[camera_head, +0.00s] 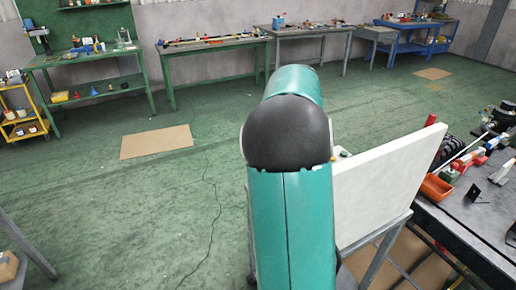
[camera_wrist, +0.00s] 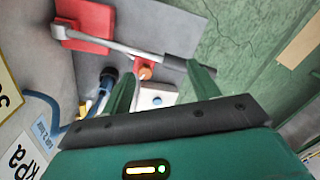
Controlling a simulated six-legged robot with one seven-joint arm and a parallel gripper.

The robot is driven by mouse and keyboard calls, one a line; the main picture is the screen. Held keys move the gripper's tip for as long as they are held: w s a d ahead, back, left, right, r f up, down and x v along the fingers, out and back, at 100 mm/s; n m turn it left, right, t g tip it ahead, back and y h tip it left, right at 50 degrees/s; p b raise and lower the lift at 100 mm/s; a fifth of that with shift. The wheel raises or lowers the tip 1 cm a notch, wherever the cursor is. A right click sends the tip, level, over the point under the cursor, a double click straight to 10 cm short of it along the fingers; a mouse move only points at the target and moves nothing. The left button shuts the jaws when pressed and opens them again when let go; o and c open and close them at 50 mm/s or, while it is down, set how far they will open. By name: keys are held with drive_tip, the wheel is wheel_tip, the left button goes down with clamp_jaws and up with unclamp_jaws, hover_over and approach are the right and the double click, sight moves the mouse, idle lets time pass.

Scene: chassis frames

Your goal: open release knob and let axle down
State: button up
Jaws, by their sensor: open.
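In the wrist view, my gripper (camera_wrist: 160,72) is open, its two green fingers spread apart. A small orange knob (camera_wrist: 145,72) shows between the fingertips, nearer the left one. Just below it is a white block (camera_wrist: 155,99) with a blue dot. A grey rod (camera_wrist: 120,46) runs from a red block (camera_wrist: 85,25) to a dark handle-like end (camera_wrist: 183,66). The right finger overlaps this dark end in the picture; I cannot tell if they touch. I cannot tell which part is the axle. In the head view, my arm hides the gripper.
A blue fitting (camera_wrist: 108,79) and a blue hose (camera_wrist: 42,101) lie left of the fingers, near a kPa label (camera_wrist: 22,160). In the head view, a pale upright panel (camera_head: 385,180) stands beside a dark workbench (camera_head: 480,215). The green floor (camera_head: 120,215) is open at left.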

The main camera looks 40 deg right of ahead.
drive_tip(key=a+r+n+t, duration=0.1)
drive_tip(key=a+r+n, duration=0.2)
drive_tip(key=a, duration=1)
drive_tip(key=shift+s+r+n, duration=0.4)
drive_tip(key=shift+r, duration=0.05)
drive_tip(key=shift+w, duration=0.1)
